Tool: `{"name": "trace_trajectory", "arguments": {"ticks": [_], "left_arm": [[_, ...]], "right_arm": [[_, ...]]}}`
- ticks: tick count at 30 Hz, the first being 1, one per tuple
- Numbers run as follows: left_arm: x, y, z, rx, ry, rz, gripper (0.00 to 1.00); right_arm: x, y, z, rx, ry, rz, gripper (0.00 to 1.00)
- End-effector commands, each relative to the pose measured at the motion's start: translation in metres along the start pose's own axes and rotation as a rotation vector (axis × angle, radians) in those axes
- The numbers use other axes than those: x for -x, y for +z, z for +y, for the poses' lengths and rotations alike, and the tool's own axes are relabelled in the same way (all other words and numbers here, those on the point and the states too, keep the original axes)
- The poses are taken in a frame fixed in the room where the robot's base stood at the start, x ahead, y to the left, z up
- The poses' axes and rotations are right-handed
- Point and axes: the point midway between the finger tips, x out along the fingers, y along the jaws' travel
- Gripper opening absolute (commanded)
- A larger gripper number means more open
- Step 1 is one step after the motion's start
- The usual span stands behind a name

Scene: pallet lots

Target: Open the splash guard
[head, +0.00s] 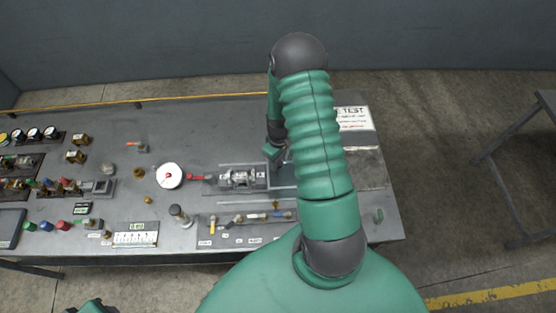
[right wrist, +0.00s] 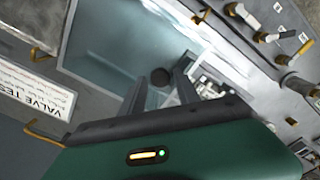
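The splash guard appears to be the clear, bluish panel (right wrist: 105,45) in the right wrist view. In the head view its area is mostly hidden behind my right arm. A dark round knob (right wrist: 160,77) shows in front of the panel. My right gripper (head: 281,158) is over the right part of the bench, pointing down. In the right wrist view its two dark fingers (right wrist: 160,92) are apart, with the knob in line with the gap. I cannot tell whether they touch it. A small green part of my left arm (head: 92,306) shows at the bottom left; its fingers are not visible.
A grey bench (head: 215,130) carries a metal valve assembly (head: 240,179), a white round dial (head: 170,176) and a row of small levers (head: 245,217). A "VALVE TEST" sign (head: 354,118) lies at the right. Gauges and coloured knobs crowd the left end.

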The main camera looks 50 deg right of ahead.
Motion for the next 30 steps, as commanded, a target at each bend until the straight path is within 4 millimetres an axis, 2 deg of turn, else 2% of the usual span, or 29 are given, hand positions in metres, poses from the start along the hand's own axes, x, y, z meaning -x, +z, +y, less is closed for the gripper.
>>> {"name": "trace_trajectory", "arguments": {"ticks": [10, 14, 17, 24, 30], "left_arm": [[0.0, 0.0, 0.0, 0.0, 0.0, 0.0, 0.34], [-0.004, 0.001, 0.0, 0.0, 0.0, 0.0, 0.34], [-0.011, 0.003, 0.0, 0.0, 0.0, 0.0, 0.34], [-0.027, 0.006, 0.0, 0.0, 0.0, 0.0, 0.34], [-0.034, 0.008, 0.0, 0.0, 0.0, 0.0, 0.34]], "right_arm": [[0.0, 0.001, -0.001, 0.0, -0.002, -0.002, 0.48], [0.009, -0.001, 0.0, 0.0, -0.001, 0.0, 0.48], [0.029, -0.001, 0.0, 0.0, 0.002, 0.003, 0.48], [0.1, -0.002, 0.001, 0.0, 0.003, 0.005, 0.48], [0.148, -0.002, 0.001, -0.001, 0.0, 0.001, 0.48]]}}
